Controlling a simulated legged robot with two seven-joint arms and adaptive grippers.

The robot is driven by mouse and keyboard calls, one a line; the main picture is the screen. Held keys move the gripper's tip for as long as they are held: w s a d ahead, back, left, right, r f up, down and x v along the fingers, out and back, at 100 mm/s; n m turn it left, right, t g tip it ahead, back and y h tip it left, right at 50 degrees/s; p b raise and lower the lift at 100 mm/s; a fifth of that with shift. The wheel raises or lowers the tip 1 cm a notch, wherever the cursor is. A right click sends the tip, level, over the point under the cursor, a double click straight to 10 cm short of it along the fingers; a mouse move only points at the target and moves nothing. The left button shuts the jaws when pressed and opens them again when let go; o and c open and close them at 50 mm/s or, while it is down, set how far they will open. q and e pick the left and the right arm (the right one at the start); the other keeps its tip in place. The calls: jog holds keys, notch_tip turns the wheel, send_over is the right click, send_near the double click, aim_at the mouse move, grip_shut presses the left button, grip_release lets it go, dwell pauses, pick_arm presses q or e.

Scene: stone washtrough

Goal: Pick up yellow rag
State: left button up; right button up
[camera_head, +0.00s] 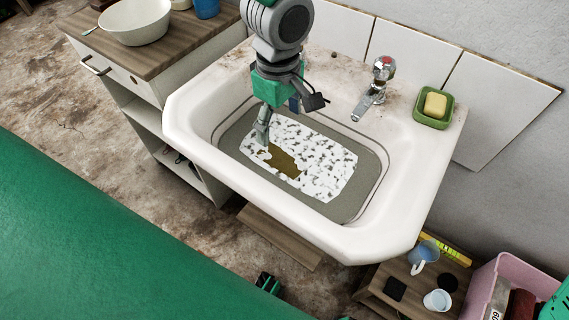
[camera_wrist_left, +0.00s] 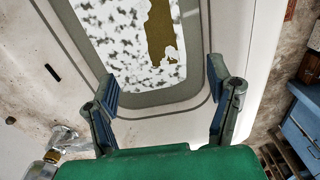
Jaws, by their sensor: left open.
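The yellow rag (camera_head: 283,162) shows as a dark mustard patch in the sink basin, partly covered by patchy white foam (camera_head: 325,165). In the left wrist view the rag (camera_wrist_left: 158,35) is a mustard strip ahead of the fingers, with foam beside it and over part of it. My left gripper (camera_head: 263,132) points down over the basin, near the rag's upper left end. In the left wrist view my left gripper (camera_wrist_left: 168,82) has its two fingers wide apart with nothing between them. The head view does not show clearly how high the fingertips are.
The white sink (camera_head: 405,205) has raised rims around the basin. A metal tap (camera_head: 372,85) and a green dish (camera_head: 432,119) with yellow soap (camera_head: 435,105) sit on its right. A wooden-topped cabinet (camera_head: 165,50) with a white bowl (camera_head: 133,22) stands left.

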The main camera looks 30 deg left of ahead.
pick_arm(q)
jog(key=f, duration=0.3)
jog(key=shift+s+d+f+b, duration=0.15)
jog(key=shift+d+f+b, duration=0.05)
jog(key=shift+b, duration=0.15)
send_over(281, 158)
jog(key=f, duration=0.4)
jog(key=shift+s+a+f+b, duration=0.1)
jog(key=shift+s+a+b, duration=0.05)
jog(key=shift+a+b, duration=0.25)
jog(key=shift+a+f, duration=0.1)
jog(key=shift+f, duration=0.4)
jog(key=f, duration=0.1)
jog(key=d+f+b, duration=0.1)
jog(key=f, duration=0.2)
jog(key=shift+w+d+f, duration=0.2)
jog(key=shift+d+f, duration=0.1)
jog(key=shift+f, duration=0.05)
jog(key=shift+a, duration=0.35)
jog(key=c, duration=0.3)
jog(key=shift+a, duration=0.1)
jog(key=c, duration=1)
